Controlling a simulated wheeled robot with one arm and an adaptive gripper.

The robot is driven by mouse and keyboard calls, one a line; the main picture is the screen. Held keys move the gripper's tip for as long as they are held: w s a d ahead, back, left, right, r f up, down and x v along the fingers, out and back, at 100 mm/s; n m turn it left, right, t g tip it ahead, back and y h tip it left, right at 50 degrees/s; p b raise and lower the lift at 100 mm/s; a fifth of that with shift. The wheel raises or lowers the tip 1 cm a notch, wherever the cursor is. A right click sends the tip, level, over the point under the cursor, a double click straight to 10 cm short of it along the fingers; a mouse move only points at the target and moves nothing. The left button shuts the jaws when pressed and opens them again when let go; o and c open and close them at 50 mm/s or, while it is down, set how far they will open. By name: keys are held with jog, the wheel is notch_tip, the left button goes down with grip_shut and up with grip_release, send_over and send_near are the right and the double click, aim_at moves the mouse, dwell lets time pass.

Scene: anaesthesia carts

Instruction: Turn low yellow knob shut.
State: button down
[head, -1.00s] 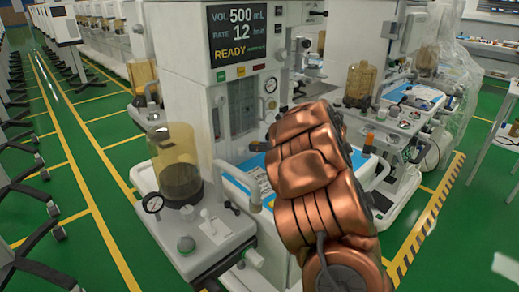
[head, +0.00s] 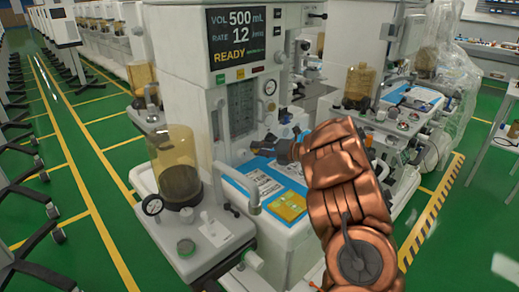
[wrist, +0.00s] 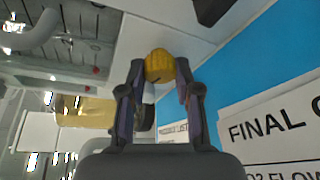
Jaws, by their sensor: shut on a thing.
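The yellow knob (wrist: 160,66) is ribbed and shows in the wrist view between the two fingers of my gripper (wrist: 160,80). The fingers touch it on both sides and are shut on it. In the head view my gripper (head: 262,147) reaches left, low at the front panel of the nearest anaesthesia cart (head: 185,75), just above its worktop. The knob is hidden or too small to make out there. I cannot tell the knob's turn angle.
Below my gripper lies a blue mat (head: 235,176) with papers and a yellow pad (head: 288,207). A sheet with large print (wrist: 270,125) is close to the fingers. An amber canister (head: 172,150) stands left on the cart.

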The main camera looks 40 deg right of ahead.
jog(key=m+t+y, duration=0.1)
jog(key=m, duration=0.3)
jog(key=shift+f+b, duration=0.2)
jog(key=shift+b, duration=0.15)
dwell(0.5)
jog(key=c, duration=1.1)
grip_release()
jog(key=shift+d, duration=0.1)
jog(key=v, duration=1.2)
jog(key=shift+d+f, duration=0.1)
jog(key=shift+f, duration=0.05)
